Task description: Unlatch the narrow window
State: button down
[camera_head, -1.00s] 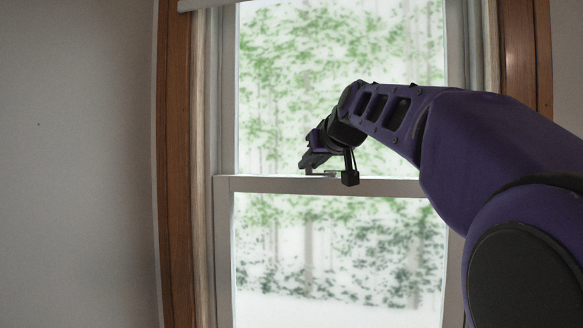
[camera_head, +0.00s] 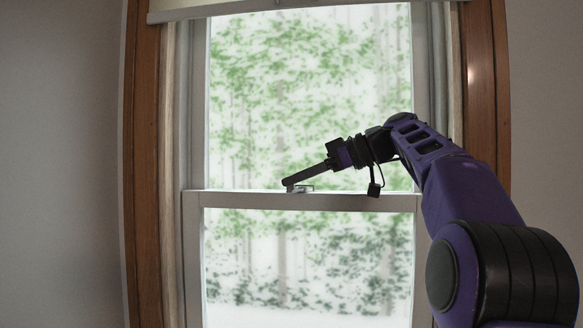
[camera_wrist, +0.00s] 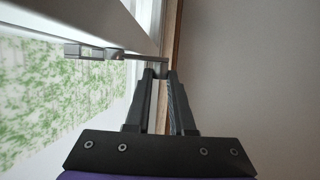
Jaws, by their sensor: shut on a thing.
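The narrow window (camera_head: 350,203) is straight ahead in the head view, with an upper and a lower pane; both sashes meet at a light rail. A small metal latch (camera_head: 304,188) sits on that rail near the middle. In the wrist view the latch body (camera_wrist: 85,51) is at upper left, and its thin lever (camera_wrist: 132,56) reaches right to between my fingertips. My gripper (camera_head: 289,184) comes from the right, tilted down to the left, at the latch's left end. In the wrist view my gripper (camera_wrist: 160,72) is shut on the lever's end.
Wooden trim (camera_head: 140,170) borders the window on both sides, with bare grey wall (camera_head: 60,160) beyond it. A rolled blind (camera_head: 185,10) hangs at the top. The space in front of the lower pane is clear.

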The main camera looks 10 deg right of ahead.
jog(key=shift+s+d+n+g+y+p, duration=0.1)
jog(key=shift+d+n+g+y+p, duration=0.2)
jog(key=shift+n+g+p, duration=0.25)
jog(key=shift+s+d+n+g+y+p, duration=0.1)
jog(key=shift+d+n+g+y+p, duration=0.15)
jog(key=shift+n+g, duration=0.45)
jog(key=shift+f+g, duration=0.1)
jog(key=shift+g, duration=0.15)
jog(key=c, duration=0.8)
grip_release()
jog(key=shift+o, duration=0.2)
jog(key=shift+a, duration=0.1)
